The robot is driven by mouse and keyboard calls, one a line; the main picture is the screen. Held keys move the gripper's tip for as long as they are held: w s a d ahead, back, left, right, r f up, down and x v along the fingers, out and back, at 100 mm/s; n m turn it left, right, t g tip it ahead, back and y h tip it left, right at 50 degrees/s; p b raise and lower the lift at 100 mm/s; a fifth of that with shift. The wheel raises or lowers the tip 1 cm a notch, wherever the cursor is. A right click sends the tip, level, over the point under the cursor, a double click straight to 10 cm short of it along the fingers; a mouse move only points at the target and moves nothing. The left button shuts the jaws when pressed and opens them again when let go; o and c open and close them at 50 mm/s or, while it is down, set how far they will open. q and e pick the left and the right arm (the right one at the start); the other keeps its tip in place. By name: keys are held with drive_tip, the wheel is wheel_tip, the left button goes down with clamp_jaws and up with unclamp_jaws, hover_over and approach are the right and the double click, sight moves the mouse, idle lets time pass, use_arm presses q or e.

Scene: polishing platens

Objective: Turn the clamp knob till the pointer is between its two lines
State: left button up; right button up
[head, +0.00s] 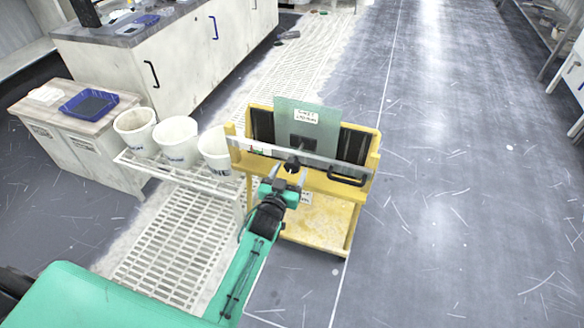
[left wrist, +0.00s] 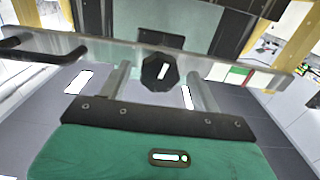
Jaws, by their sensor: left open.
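The clamp knob (left wrist: 160,72) is a black, many-sided knob with a white pointer mark that leans slightly right of upright in the left wrist view. It sits on a pale clamp bar (left wrist: 92,48) across a grey-green plate. In the head view the knob (head: 292,163) is small and dark on the yellow cart. My left gripper (head: 288,181) is open, its fingers on either side of the knob with gaps showing. A red, green and white strip (left wrist: 241,76) lies on the bar to the right. I cannot make out the two lines. My right gripper is not in view.
The yellow cart (head: 325,222) holds the upright plate (head: 328,120) and has a black handle (head: 347,179). White buckets (head: 176,138) stand on a rack to its left. A cabinet with a blue tray (head: 89,103) is farther left. The floor right of the cart is clear.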

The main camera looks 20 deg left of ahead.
use_arm(q)
drive_tip(key=shift+w, duration=1.2)
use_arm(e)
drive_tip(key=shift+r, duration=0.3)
use_arm(q)
drive_tip(key=shift+c, duration=0.2)
drive_tip(key=c, duration=0.9)
drive_tip(key=shift+m, duration=0.4)
drive_tip(key=shift+m+p, duration=0.35)
drive_tip(key=shift+m, duration=0.75)
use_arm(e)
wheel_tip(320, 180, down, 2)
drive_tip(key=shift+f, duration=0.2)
use_arm(q)
drive_tip(key=o, duration=0.9)
